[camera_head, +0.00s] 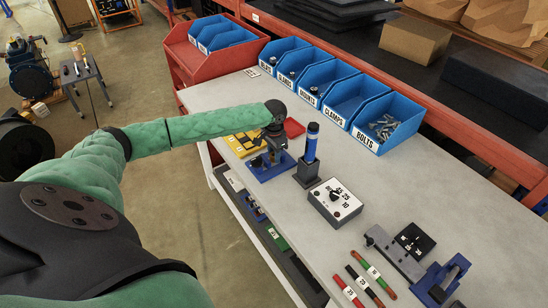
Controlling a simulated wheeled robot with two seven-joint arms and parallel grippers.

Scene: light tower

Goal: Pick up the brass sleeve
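I cannot make out a brass sleeve in the head view. My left arm, in a green cover, reaches in from the left. My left gripper (274,153) points down over a blue fixture (268,167) near the table's front edge. It is small and dark here, so I cannot see whether its fingers are apart or hold anything. The gripper and wrist hide part of the fixture and of the yellow tray (240,147) behind it. My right gripper is not in view.
A dark holder (307,174) with an upright blue cylinder stands right of the gripper, beside a dial box (334,202). Labelled blue bins (350,98) line the back; the bolts bin (372,138) holds metal parts. A blue clamp fixture (440,282) and coloured tagged bars (365,287) lie at the front right.

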